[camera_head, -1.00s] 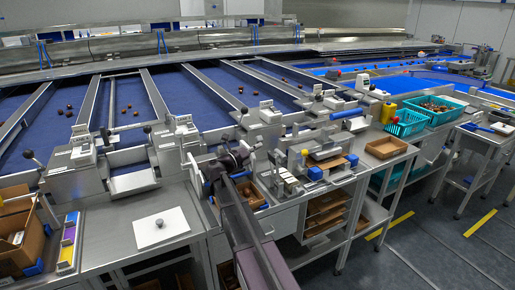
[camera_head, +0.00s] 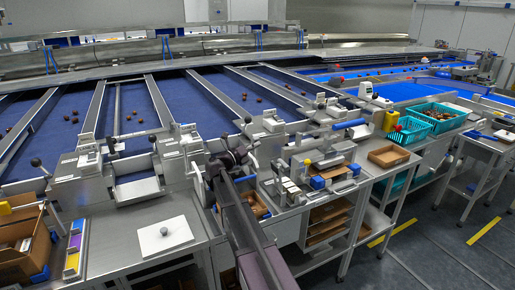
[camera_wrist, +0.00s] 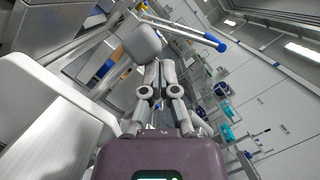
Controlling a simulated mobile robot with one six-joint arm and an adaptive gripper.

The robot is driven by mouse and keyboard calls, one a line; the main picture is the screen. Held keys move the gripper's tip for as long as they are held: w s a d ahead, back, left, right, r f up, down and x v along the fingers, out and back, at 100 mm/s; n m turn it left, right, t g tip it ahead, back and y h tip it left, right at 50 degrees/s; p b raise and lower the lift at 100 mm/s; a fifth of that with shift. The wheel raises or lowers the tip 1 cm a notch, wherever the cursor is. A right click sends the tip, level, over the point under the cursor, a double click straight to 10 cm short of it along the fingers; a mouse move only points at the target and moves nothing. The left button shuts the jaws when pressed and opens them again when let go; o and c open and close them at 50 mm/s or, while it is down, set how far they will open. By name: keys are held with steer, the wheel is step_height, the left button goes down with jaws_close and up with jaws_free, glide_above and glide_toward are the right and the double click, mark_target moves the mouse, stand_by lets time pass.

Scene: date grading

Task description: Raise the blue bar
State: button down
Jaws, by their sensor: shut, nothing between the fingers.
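My gripper (camera_head: 238,158) is over the near edge of the sorting line, in the middle of the head view. In the wrist view my gripper (camera_wrist: 159,66) has its two grey fingers together, with nothing seen between them. A rounded grey piece (camera_wrist: 142,43) shows just beyond the fingertips; I cannot tell if they touch it. A pale bar with a blue end (camera_wrist: 205,38) lies apart from the fingers, above and to the right. In the head view a blue bar (camera_head: 350,123) lies on a grey unit right of my gripper. I cannot tell whether these are the same bar.
Blue lanes (camera_head: 125,112) with scattered dates lie behind the grey units. A white plate with a knob (camera_head: 165,236) is on the left counter. A brown tray (camera_head: 388,156) and teal crates (camera_head: 410,130) stand at right. Open floor (camera_head: 430,240) shows at lower right.

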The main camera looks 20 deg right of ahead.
steer(key=shift+w+a, duration=0.1)
steer(key=shift+w, duration=0.05)
stand_by(0.4)
steer(key=shift+s, duration=0.8)
steer(key=s+a, duration=0.5)
steer(key=a, duration=0.4)
steer(key=shift+a, duration=0.2)
steer(key=shift+s, duration=0.15)
